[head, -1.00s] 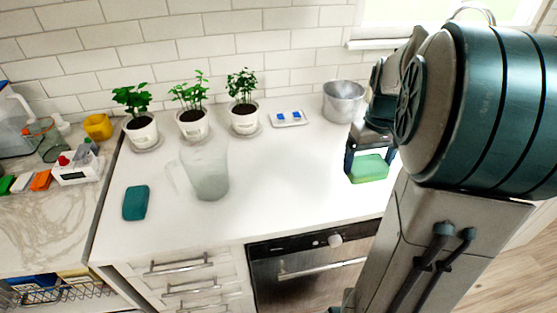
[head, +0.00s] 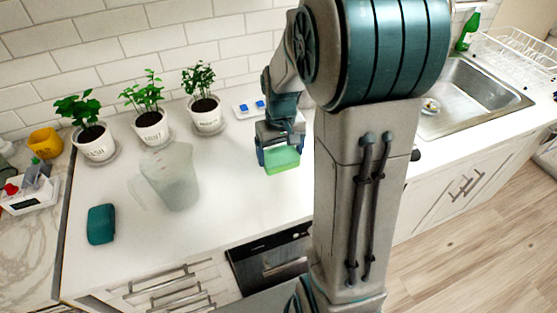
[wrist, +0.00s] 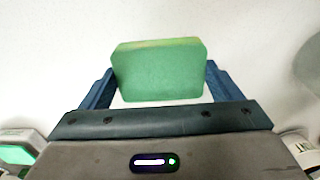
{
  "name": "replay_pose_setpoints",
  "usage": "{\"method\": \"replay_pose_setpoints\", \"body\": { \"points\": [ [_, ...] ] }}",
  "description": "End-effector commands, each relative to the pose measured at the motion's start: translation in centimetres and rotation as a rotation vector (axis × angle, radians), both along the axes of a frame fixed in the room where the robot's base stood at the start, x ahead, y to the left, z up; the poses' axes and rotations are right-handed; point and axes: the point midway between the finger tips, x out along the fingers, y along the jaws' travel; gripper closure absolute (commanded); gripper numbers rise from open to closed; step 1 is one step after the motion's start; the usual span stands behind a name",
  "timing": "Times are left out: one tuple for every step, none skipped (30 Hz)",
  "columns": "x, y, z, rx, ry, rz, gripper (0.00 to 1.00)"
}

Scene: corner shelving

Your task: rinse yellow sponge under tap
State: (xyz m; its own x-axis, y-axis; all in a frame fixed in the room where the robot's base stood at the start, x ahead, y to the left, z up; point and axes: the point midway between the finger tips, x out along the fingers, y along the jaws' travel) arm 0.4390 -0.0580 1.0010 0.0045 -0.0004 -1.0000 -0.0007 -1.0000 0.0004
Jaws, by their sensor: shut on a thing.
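My gripper (head: 281,158) is shut on a sponge (head: 282,161) and holds it above the white counter. In the wrist view the held sponge (wrist: 160,75) shows a green face and a thin yellowish top edge, between my two blue fingers. A steel sink (head: 478,95) is at the right of the head view, with a small round item in it. My arm stands between the gripper and the sink in the picture. I cannot make out the tap clearly; my arm hides part of the sink area.
A clear jug (head: 172,180) and a teal block (head: 101,224) are on the counter left of my gripper. Several potted plants stand along the wall. A small tray with blue pieces (head: 254,107) lies behind the gripper. A dish rack (head: 515,50) and green bottle (head: 468,30) are beyond the sink.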

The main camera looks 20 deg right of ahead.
Motion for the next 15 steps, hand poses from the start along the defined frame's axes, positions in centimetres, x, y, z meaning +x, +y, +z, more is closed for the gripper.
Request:
{"method": "replay_pose_setpoints", "body": {
  "points": [
    [0.1, 0.3, -0.2, 0.000, 0.001, 0.000, 0.36],
    [0.1, 0.4, -0.3, 0.000, 0.002, 0.000, 0.36],
    [0.1, 0.4, -0.6, 0.000, 0.003, 0.000, 0.36],
    [0.1, 0.4, -1.0, 0.000, 0.003, 0.000, 0.36],
    [0.1, 0.4, -1.4, 0.001, 0.004, -0.001, 0.36],
    [0.1, 0.4, -2.1, 0.001, 0.005, -0.001, 0.36],
    [0.0, 0.4, -2.6, 0.001, 0.006, -0.001, 0.36],
    [0.1, 0.4, -3.0, 0.001, 0.005, -0.001, 0.36],
    [0.1, 0.4, -3.4, 0.001, 0.004, 0.000, 0.36],
    [0.1, 0.4, -3.7, 0.001, 0.003, 0.000, 0.36],
    [0.1, 0.4, -4.0, 0.001, 0.003, 0.000, 0.36],
    [0.1, 0.4, -4.2, 0.001, 0.002, 0.000, 0.36],
    [0.1, 0.4, -4.2, 0.000, 0.001, 0.000, 0.36],
    [0.1, 0.4, -4.3, 0.000, 0.000, 0.000, 0.36],
    [0.1, 0.4, -4.3, 0.000, -0.001, 0.000, 0.36]
  ]
}}
